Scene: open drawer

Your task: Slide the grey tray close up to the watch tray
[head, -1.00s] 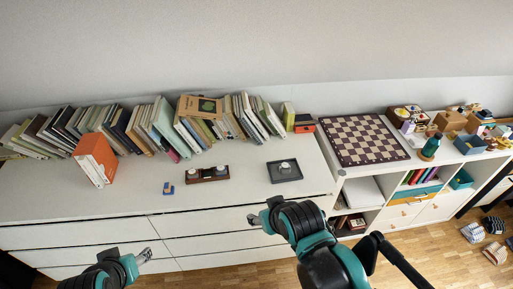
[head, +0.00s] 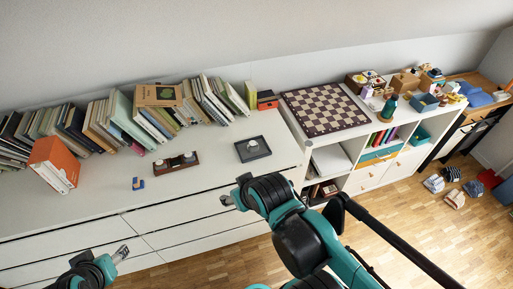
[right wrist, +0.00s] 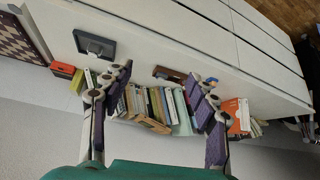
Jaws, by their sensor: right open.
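The grey tray (head: 253,149) is a dark square tray on the white dresser top, with a small pale object in it. It also shows in the right wrist view (right wrist: 94,45). The watch tray (head: 176,163) is a long brown tray with round watch-like items, to the left of the grey tray with a gap of bare top between. It is partly seen in the right wrist view (right wrist: 169,74). My right gripper (head: 226,200) is open and empty, in front of the grey tray near the dresser's front edge. My left gripper (head: 122,253) is low at the front left, its opening unclear.
A row of books (head: 150,115) lines the back of the dresser, with an orange box (head: 54,163) at the left. A small blue item (head: 138,184) lies left of the watch tray. A chessboard (head: 325,108) lies on the shelf to the right.

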